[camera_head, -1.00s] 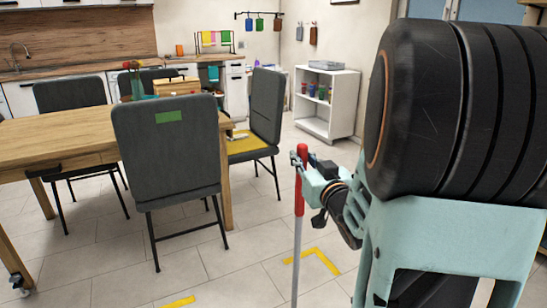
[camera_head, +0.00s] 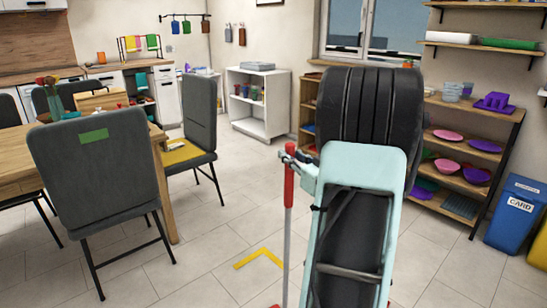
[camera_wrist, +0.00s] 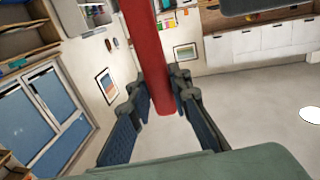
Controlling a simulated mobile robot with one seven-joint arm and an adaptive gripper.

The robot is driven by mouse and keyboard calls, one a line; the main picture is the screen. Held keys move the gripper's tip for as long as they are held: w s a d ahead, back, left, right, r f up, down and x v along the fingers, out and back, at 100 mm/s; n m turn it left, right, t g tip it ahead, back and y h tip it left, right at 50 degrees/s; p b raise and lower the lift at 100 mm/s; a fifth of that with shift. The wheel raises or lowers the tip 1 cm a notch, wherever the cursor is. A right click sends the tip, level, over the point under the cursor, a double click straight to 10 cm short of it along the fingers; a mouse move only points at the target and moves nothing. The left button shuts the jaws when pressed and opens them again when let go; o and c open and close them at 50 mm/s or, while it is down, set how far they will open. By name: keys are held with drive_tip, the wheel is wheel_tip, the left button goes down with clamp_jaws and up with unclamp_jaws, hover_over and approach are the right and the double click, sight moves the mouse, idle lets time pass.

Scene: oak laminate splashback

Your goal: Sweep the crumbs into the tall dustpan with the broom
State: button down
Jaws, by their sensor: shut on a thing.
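The broom (camera_head: 287,235) stands near upright in the head view, with a red grip on a thin grey pole. My gripper (camera_head: 297,162) is shut on the red grip near its top. In the wrist view the red grip (camera_wrist: 150,50) passes between the two fingers of my gripper (camera_wrist: 160,92). The lower end of the broom is cut off at the bottom of the head view, where only a bit of red shows. I see no crumbs and no tall dustpan in these frames.
Yellow corner tape (camera_head: 258,257) marks the clear tiled floor. A grey chair (camera_head: 95,185) and the wooden table (camera_head: 15,160) stand left. A white shelf (camera_head: 262,120) stands at the back. A dark shelf unit (camera_head: 450,210) and blue bin (camera_head: 512,215) are at right.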

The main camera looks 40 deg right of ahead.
drive_tip(key=s+d+p, duration=0.2)
drive_tip(key=d+p, duration=0.1)
drive_tip(key=d, duration=1.2)
drive_tip(key=s+d+p, duration=0.2)
drive_tip(key=d+p, duration=0.2)
drive_tip(key=d, duration=1.2)
drive_tip(key=shift+w+a+r+p, duration=0.1)
drive_tip(key=shift+a+r+p, duration=0.1)
drive_tip(key=shift+r+p, duration=0.5)
drive_tip(key=shift+w+a+r+p, duration=0.1)
drive_tip(key=shift+a+r+p, duration=0.25)
drive_tip(key=shift+r, duration=0.7)
drive_tip(key=shift+a+r+p, duration=0.1)
drive_tip(key=shift+r+p, duration=0.5)
drive_tip(key=shift+r, duration=0.25)
